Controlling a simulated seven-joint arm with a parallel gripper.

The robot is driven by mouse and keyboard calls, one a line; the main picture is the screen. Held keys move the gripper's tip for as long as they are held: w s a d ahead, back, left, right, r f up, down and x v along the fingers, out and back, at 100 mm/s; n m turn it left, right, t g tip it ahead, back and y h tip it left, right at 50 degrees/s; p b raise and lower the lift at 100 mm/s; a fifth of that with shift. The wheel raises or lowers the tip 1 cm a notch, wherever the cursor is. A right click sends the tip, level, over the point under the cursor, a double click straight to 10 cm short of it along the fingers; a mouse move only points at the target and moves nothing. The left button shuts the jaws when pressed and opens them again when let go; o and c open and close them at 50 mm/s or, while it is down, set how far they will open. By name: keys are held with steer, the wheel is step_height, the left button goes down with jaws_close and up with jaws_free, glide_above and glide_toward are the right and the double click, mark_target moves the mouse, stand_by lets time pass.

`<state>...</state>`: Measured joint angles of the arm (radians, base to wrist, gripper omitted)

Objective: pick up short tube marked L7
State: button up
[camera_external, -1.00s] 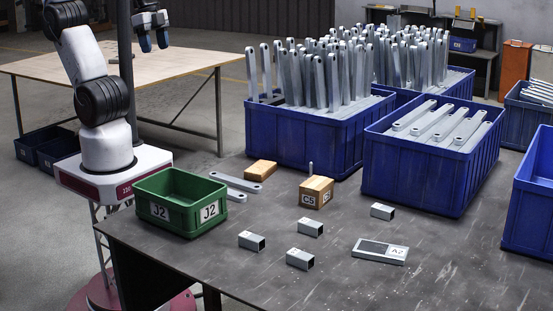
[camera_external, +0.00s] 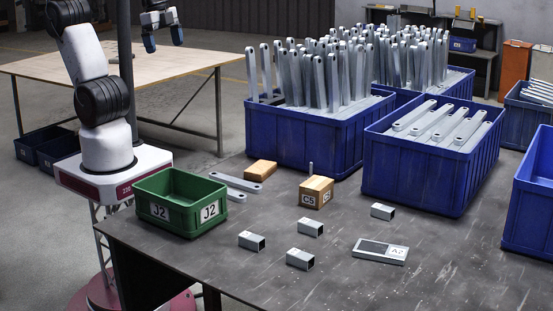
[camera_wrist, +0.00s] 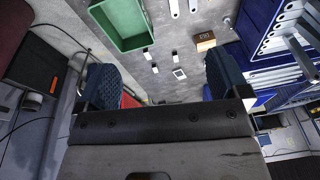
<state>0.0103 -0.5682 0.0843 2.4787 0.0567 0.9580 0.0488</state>
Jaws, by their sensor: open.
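Several short square grey metal tubes lie on the dark table: one at the left (camera_external: 251,241), one in the middle (camera_external: 310,227), one at the front (camera_external: 300,258) and one farther right (camera_external: 382,211). Their markings are too small to read, so I cannot tell which is L7. Small tubes also show in the wrist view, one below the green bin (camera_wrist: 147,55). My gripper (camera_external: 163,38) is open and empty, high up at the upper left, well away from the tubes. Its two blue-grey fingers stand wide apart in the wrist view (camera_wrist: 163,82).
A green J2 bin (camera_external: 180,219) stands at the table's left. A C5 box (camera_external: 316,191), a wooden block (camera_external: 260,170), flat bars (camera_external: 236,183) and an A2 device (camera_external: 380,251) lie around the tubes. Blue crates of brackets (camera_external: 418,175) line the back and right.

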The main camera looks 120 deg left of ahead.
steer(key=w+a+f+m+g+y, duration=0.1)
steer(key=w+a+f+m+y, duration=0.15)
steer(key=w, duration=0.95)
steer(key=w+a+f+m+g+y, duration=0.1)
steer(key=w+a+f+m+y, duration=0.15)
steer(key=w, duration=0.85)
steer(key=w+a+f+m+g+y, duration=0.1)
steer(key=w+a+f+m+y, duration=0.2)
steer(key=w, duration=0.9)
steer(key=w+a+f+m+y, duration=0.2)
steer(key=w+f+m, duration=0.2)
steer(key=w+f, duration=0.9)
steer(key=m+t+y, duration=0.2)
steer(key=m+y, duration=0.1)
steer(key=m, duration=0.3)
glide_toward(382, 208)
steer(key=x, duration=0.3)
steer(key=shift+w, duration=0.3)
steer(key=shift+x, duration=1.25)
steer(key=shift+s+a, duration=0.1)
steer(key=shift+s+x, duration=0.2)
steer(key=shift+x, duration=2.3)
